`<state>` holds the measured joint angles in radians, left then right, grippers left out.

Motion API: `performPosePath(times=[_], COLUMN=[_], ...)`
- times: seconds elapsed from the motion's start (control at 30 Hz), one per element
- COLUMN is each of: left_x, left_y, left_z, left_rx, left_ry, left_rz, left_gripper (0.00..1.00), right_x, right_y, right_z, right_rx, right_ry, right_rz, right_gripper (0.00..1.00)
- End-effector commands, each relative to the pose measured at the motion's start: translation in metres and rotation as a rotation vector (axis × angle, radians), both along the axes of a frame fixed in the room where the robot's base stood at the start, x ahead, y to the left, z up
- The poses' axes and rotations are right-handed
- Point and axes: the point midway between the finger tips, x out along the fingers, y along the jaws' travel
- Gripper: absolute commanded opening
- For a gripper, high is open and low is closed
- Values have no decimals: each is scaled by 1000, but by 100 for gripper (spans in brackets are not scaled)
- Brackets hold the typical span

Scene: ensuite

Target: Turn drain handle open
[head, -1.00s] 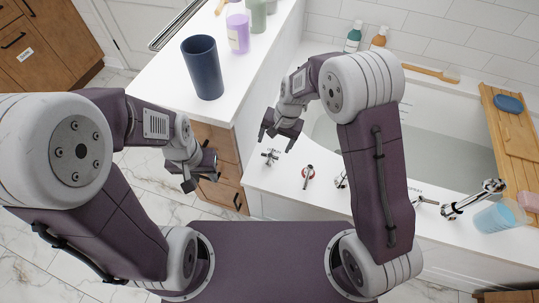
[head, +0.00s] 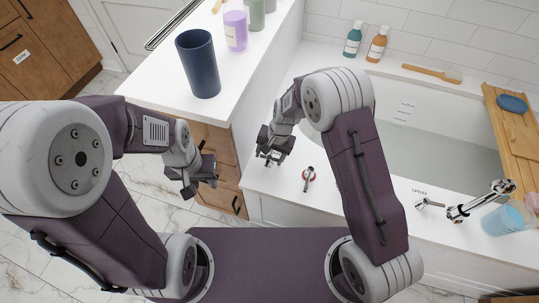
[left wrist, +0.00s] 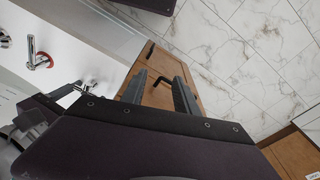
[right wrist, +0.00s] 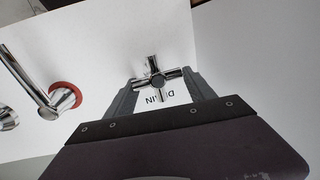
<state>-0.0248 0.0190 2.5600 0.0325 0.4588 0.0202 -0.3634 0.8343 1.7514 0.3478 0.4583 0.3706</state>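The drain handle (right wrist: 157,80) is a chrome cross-shaped handle on the white tub deck, with a partly covered DRAIN label (right wrist: 168,95) beside it. In the right wrist view the handle lies between the fingertips of my right gripper (right wrist: 155,88), which is open; I cannot tell whether the fingers touch it. In the head view my right gripper (head: 273,158) is over the handle and hides much of it. My left gripper (head: 200,188) is open and empty in front of the wooden cabinet, well away from the handle; its fingers also show in the left wrist view (left wrist: 160,90).
A chrome lever with a red ring (head: 308,178) stands on the deck right of the handle. A dark blue tumbler (head: 198,64) stands on the counter. The tub basin (head: 420,130) lies behind.

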Motion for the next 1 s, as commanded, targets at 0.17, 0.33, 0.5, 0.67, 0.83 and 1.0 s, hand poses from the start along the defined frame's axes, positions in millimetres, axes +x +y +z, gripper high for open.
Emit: performPosePath(times=[0.17, 0.33, 0.5, 0.67, 0.83, 1.0], left_x=[0, 0, 0, 0, 0, 0], left_y=[0, 0, 0, 0, 0, 0], left_z=[0, 0, 1, 2, 5, 9], left_rx=[0, 0, 0, 0, 0, 0], left_ry=[0, 0, 0, 0, 0, 0], left_rz=[0, 0, 0, 0, 0, 0], left_gripper=[36, 36, 36, 36, 36, 36], right_x=[1, 1, 2, 2, 2, 1], right_y=[2, 2, 4, 5, 7, 9], right_z=[1, 1, 2, 2, 3, 4], right_rx=[3, 4, 5, 6, 6, 6], right_ry=[-3, -4, -5, -6, -6, -7], right_rz=[-2, 8, 60, 165, 318, 481], right_gripper=[20, 20, 20, 20, 20, 20])
